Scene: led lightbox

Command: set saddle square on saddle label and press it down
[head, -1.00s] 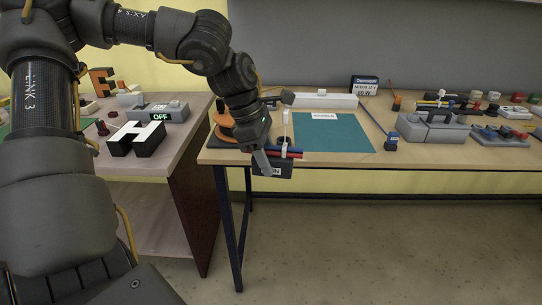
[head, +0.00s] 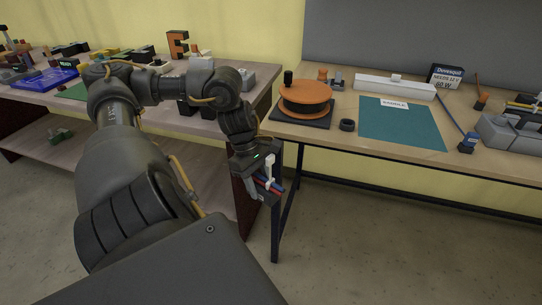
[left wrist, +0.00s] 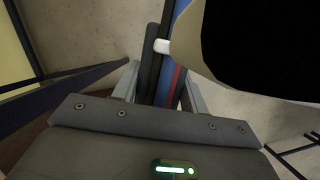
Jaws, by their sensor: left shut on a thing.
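A white label reading SADDLE (head: 395,104) lies near the back of a teal mat (head: 400,128) on the right bench. My left gripper (head: 266,190) is left of the mat, in front of the gap between the benches, pointing down. It is shut on a bundle of blue, red and dark strands (left wrist: 165,75) with a white piece (head: 270,168) on it. The white piece shows partly in the left wrist view (left wrist: 162,46). I cannot tell whether it is the saddle. A dark, cream-edged thing (left wrist: 265,45) fills the upper right of the wrist view. My right gripper is out of view.
An orange reel (head: 305,97) on a dark base and a small black ring (head: 347,125) stand left of the mat. A long white box (head: 375,86) lies behind it. A grey case (head: 508,134) and blue piece (head: 467,143) are right. The mat's middle is bare.

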